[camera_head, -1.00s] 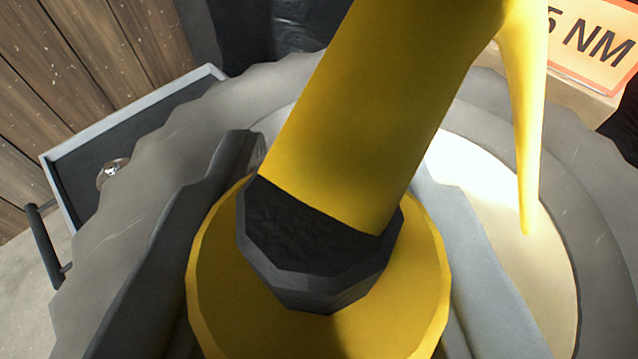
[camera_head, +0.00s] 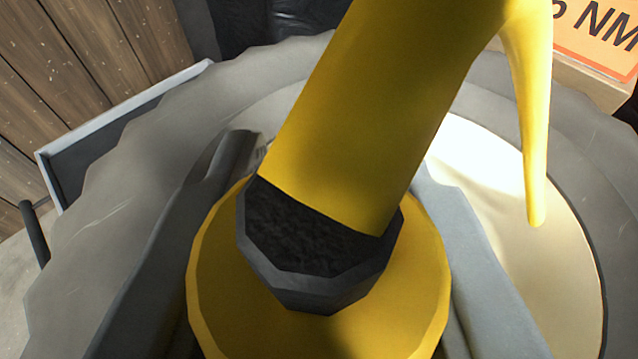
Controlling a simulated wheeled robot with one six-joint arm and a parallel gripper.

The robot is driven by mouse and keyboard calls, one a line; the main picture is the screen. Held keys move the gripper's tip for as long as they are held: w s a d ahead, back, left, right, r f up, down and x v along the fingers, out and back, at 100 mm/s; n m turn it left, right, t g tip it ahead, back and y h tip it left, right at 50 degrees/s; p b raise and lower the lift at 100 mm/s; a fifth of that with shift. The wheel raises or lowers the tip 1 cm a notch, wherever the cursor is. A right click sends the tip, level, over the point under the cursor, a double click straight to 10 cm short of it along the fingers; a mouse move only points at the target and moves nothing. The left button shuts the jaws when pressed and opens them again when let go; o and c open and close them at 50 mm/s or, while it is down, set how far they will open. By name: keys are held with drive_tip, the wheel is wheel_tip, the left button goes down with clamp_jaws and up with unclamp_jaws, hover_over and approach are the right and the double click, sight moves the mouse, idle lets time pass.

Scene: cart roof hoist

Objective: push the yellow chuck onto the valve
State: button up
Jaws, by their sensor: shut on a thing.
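The yellow chuck (camera_head: 375,110) fills the middle of the view. It has a round yellow base, a black collar (camera_head: 315,235), a thick tilted yellow barrel and a thin lever (camera_head: 535,150) at the right. My gripper (camera_head: 332,165) is shut on the chuck, with one grey finger on each side. Behind it is a wheel with a grey tyre (camera_head: 110,245) and a pale, brightly lit rim (camera_head: 545,260). The valve is not visible, so I cannot tell whether the chuck touches it.
A dark panel with a light edge and a black handle (camera_head: 36,235) stands at the left, partly behind the tyre. Wooden planks (camera_head: 90,60) are at the upper left. An orange sign reading "NM" (camera_head: 600,40) is at the upper right.

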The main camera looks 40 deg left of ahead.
drive_tip(key=shift+f, duration=0.45)
drive_tip(key=o, duration=1.1)
drive_tip(key=v, duration=1.7)
drive_tip(key=shift+s, duration=0.2)
drive_tip(key=shift+d, duration=0.15)
